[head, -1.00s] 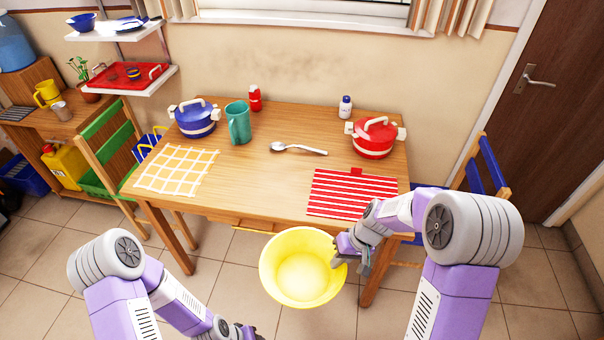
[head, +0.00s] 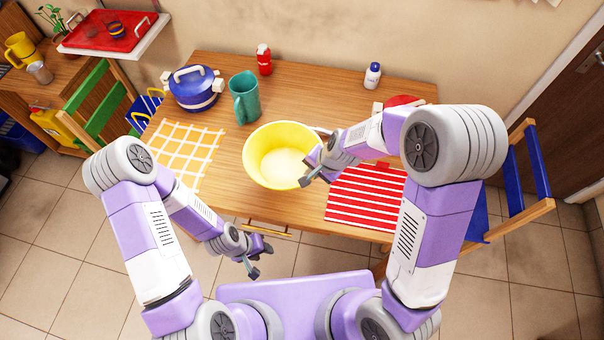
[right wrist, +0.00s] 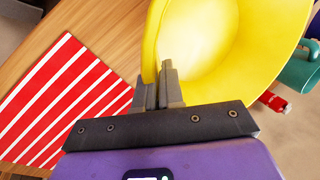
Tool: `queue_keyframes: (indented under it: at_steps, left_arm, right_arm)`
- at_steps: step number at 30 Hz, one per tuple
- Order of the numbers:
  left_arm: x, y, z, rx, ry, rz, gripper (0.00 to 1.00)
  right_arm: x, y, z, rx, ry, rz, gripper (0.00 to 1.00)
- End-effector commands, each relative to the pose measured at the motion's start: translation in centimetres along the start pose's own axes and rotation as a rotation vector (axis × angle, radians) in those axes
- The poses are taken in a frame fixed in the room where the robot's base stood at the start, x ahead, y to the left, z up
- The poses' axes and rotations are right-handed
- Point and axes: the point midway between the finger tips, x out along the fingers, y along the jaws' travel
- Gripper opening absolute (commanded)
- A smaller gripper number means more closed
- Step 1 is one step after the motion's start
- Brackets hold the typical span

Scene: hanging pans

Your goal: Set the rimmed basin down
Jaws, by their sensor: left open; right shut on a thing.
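The rimmed basin (head: 280,153) is yellow, round and empty, with its opening up. It is over the middle of the wooden table (head: 218,178), between the checked mat and the striped mat. My right gripper (head: 312,172) is shut on the basin's right rim. In the right wrist view my right gripper's fingers (right wrist: 167,85) pinch the wall of the basin (right wrist: 225,45). I cannot tell whether its base touches the table. My left gripper (head: 257,260) is open and empty in front of the table's near edge.
A yellow checked mat (head: 185,150) lies left, a red striped mat (head: 365,198) right. Behind stand a blue pot (head: 193,92), a teal mug (head: 244,98), a red bottle (head: 264,60) and a white bottle (head: 372,76). A red pot (head: 403,101) is mostly hidden by my right arm.

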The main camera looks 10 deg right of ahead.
Motion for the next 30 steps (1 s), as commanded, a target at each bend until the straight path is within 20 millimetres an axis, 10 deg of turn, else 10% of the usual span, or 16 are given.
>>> queue_keyframes:
  at_steps: [15, 27, 30]
  left_arm:
    - [3.1, -1.2, -0.2, 0.000, 0.000, 0.000, 0.43]
    - [3.4, -1.3, -0.2, 0.000, 0.001, 0.000, 0.43]
    - [3.2, -1.2, -0.2, 0.000, 0.001, 0.000, 0.43]
  right_arm:
    - [6.1, 2.6, -0.1, 0.001, 0.000, 0.000, 0.00]
    - [6.5, 2.7, -0.1, -0.002, 0.001, -0.002, 0.00]
    - [6.4, 2.7, 0.0, -0.002, 0.000, -0.001, 0.23]
